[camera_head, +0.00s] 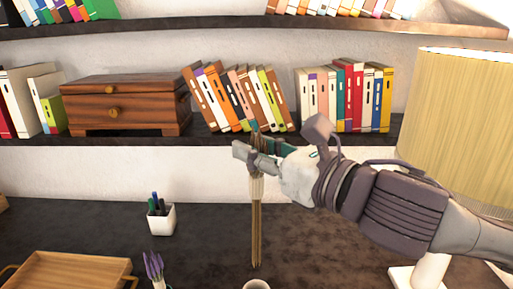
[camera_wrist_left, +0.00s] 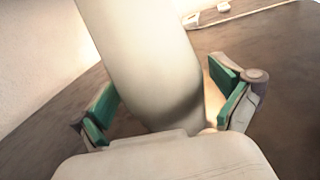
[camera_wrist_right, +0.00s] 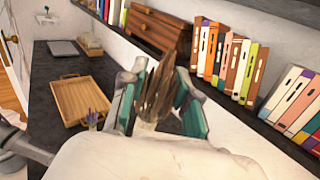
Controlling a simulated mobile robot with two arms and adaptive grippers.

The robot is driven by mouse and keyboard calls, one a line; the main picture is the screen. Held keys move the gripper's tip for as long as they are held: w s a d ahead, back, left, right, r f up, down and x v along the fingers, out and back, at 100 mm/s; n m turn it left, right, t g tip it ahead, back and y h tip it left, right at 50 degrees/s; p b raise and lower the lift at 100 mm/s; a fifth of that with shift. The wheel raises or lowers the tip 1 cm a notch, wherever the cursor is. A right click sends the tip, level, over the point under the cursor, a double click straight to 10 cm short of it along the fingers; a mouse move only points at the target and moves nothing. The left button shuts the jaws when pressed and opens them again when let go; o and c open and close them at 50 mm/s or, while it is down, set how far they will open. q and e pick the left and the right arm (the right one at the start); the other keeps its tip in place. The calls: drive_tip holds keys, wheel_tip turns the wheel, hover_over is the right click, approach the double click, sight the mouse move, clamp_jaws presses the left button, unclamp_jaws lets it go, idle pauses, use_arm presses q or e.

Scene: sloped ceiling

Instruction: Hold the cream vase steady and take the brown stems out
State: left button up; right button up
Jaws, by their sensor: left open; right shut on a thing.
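The brown stems (camera_head: 256,230) hang upright in a thin bundle from my right gripper (camera_head: 257,160), which is shut on them. They also show between the green finger pads in the right wrist view (camera_wrist_right: 157,95). Their lower ends show just above the rim of the cream vase (camera_head: 256,284) in the head view, with a small gap between. Only the vase's rim shows there, at the bottom edge. In the left wrist view the vase (camera_wrist_left: 145,65) fills the middle, between the fingers of my left gripper (camera_wrist_left: 168,108). These fingers are open, one on each side. My left gripper is out of the head view.
A shelf (camera_head: 230,138) with books and a wooden box (camera_head: 125,105) runs behind the stems. On the dark desk (camera_head: 330,250) are a pen cup (camera_head: 161,219), purple flowers (camera_head: 153,266) and a wooden tray (camera_head: 70,272). A lamp (camera_head: 455,130) stands at the right.

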use_arm(q)
drive_tip(key=v, duration=1.2)
